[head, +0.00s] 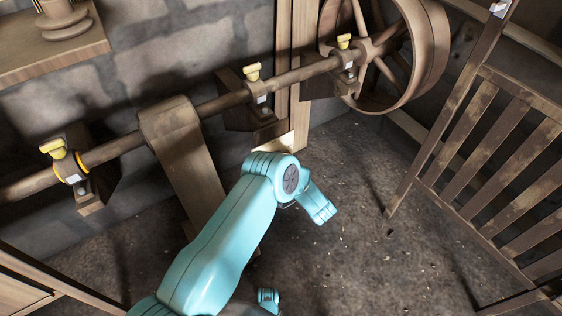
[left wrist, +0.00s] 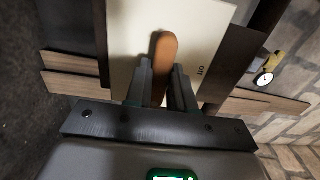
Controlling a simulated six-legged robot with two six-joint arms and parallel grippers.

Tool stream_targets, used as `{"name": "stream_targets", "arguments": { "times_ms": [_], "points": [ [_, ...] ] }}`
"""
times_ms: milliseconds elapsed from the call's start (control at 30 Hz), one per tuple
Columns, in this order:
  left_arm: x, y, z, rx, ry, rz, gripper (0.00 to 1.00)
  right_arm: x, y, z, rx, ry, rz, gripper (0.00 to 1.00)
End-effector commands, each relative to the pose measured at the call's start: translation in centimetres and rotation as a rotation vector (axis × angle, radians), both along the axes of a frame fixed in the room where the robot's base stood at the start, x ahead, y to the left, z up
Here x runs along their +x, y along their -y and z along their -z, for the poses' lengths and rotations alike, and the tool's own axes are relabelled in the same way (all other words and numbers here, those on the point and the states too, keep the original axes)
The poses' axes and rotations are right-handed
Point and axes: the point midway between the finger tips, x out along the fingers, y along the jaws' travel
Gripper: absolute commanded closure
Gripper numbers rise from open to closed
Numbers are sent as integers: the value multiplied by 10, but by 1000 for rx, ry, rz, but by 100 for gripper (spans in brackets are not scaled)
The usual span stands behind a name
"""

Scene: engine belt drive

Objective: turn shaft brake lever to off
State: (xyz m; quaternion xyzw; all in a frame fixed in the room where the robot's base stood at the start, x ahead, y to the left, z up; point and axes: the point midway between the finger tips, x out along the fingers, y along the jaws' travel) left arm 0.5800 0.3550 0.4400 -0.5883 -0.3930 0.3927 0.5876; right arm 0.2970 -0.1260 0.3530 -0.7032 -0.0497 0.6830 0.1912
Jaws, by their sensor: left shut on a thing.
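In the left wrist view the brake lever (left wrist: 165,46) is an orange-brown handle with a rounded end. My left gripper (left wrist: 162,68) is shut on the lever, one grey finger on each side. The lever's lower part is hidden between the fingers. In the head view a teal arm of mine covers the middle, and I cannot make out the lever or the left gripper there. My right gripper is not in view.
A long wooden shaft (head: 221,103) with yellow-topped fittings (head: 251,72) runs along the stone wall to a spoked wheel (head: 434,45). A slatted wooden gate (head: 506,140) stands at the right. The floor (head: 355,230) between is clear.

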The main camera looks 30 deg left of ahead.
Motion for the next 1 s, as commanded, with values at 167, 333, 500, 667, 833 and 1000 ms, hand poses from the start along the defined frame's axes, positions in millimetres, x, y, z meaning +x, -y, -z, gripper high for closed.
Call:
{"name": "stream_targets", "arguments": {
  "times_ms": [167,333,500,667,833,1000],
  "points": [
    [0,0,0,-9,22,0,100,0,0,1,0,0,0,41],
    [0,0,0,-38,91,0,100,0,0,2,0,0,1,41],
    [0,1,1,-87,210,0,100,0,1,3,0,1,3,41],
    [0,1,1,-144,347,0,100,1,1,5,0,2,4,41],
    [0,1,1,-207,497,0,100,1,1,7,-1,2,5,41],
    [0,1,1,-269,646,0,100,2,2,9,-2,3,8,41]
  ]
}}
